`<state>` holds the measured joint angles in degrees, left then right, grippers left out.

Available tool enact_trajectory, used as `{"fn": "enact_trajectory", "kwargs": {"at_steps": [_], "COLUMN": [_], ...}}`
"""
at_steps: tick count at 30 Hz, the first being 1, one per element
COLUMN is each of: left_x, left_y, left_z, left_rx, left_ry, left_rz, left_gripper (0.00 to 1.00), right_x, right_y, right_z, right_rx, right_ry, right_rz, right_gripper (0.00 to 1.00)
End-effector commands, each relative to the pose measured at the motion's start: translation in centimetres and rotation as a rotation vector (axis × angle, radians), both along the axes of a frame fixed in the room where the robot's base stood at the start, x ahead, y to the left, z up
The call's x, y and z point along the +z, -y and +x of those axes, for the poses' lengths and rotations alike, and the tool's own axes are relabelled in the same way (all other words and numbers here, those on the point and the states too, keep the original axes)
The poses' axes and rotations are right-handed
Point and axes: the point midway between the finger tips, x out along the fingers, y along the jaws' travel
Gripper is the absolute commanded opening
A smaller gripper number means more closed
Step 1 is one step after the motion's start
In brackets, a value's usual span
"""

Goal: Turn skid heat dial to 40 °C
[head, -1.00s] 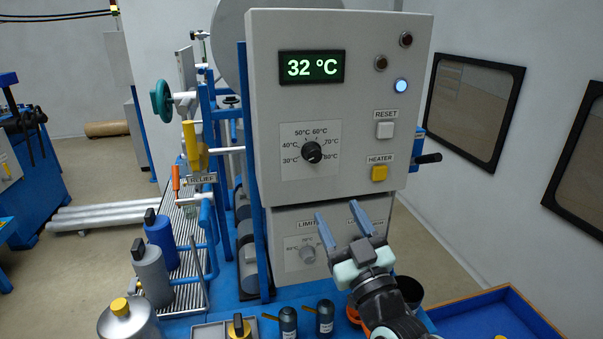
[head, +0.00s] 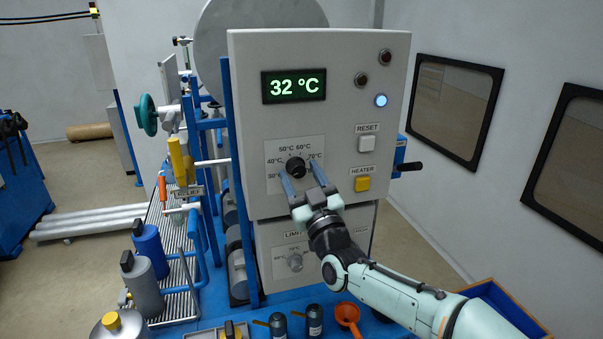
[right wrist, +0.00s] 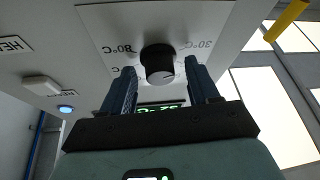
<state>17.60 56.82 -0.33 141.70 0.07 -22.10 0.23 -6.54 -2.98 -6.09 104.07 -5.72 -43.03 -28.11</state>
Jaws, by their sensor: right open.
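The black heat dial (head: 296,166) is on a scale plate (head: 280,152) on the front of the grey control box, with marks from 30 °C upward. The green display (head: 294,86) above it reads 32 °C. My right gripper (head: 301,176) is open, with its blue fingers just below the dial, one toward each side. In the right wrist view the dial (right wrist: 157,62) appears between and beyond the fingertips (right wrist: 160,75), with no clear contact. The dial's pointer is too small to read. My left gripper is not in view.
A white reset button (head: 367,144) and a yellow heater button (head: 362,184) sit right of the dial. A lower panel has another dial (head: 295,262). A yellow-handled relief lever (head: 178,160) is at left.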

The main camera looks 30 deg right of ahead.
Motion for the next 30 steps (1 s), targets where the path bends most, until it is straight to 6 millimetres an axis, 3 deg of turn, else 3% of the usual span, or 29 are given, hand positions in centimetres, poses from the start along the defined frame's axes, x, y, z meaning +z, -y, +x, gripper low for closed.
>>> {"fn": "enact_trajectory", "kwargs": {"at_steps": [7,8,12,13,22,30], "left_x": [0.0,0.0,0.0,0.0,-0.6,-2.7], "left_y": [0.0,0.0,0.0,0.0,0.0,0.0], "left_z": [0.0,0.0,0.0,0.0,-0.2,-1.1], "left_rx": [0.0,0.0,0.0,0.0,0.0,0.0], "left_ry": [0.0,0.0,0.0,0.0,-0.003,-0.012], "left_rz": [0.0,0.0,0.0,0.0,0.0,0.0], "left_gripper": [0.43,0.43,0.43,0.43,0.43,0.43], "right_x": [0.0,0.0,0.0,0.0,-0.2,-0.4], "right_y": [0.0,0.0,0.0,0.0,0.0,-0.2], "right_z": [0.1,0.1,0.1,0.1,0.0,0.1], "right_rx": [0.0,0.0,0.0,0.0,0.001,0.002], "right_ry": [-0.001,-0.001,-0.001,0.0,0.007,0.042], "right_rz": [0.0,0.0,0.0,0.0,0.029,0.174], "right_gripper": [0.6,0.54,0.08,0.04,0.04,0.04]}}
